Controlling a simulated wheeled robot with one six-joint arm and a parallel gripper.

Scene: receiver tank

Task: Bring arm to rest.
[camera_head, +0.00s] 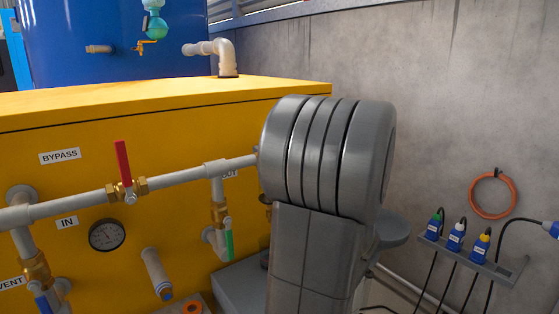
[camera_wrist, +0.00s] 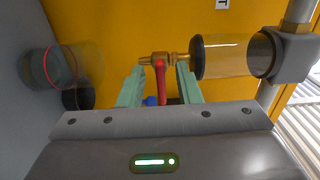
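In the wrist view my gripper (camera_wrist: 160,70) shows two pale green fingers held apart. A short red valve handle (camera_wrist: 161,82) on a brass valve (camera_wrist: 155,59) appears between them, with a gap on each side. I see no contact, and how deep the handle sits between the fingers is hard to tell. In the head view my grey arm (camera_head: 315,240) rises large right of the middle, in front of the yellow cabinet's (camera_head: 80,170) right end. My gripper is hidden or outside that view.
Pipes with a red bypass handle (camera_head: 123,165), a green handle (camera_head: 229,245) and a gauge (camera_head: 106,235) cover the cabinet front. A clear bowl (camera_wrist: 225,57) is right of the fingers; another clear cylinder (camera_wrist: 65,68) is left. A cable rail (camera_head: 470,258) is on the right wall.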

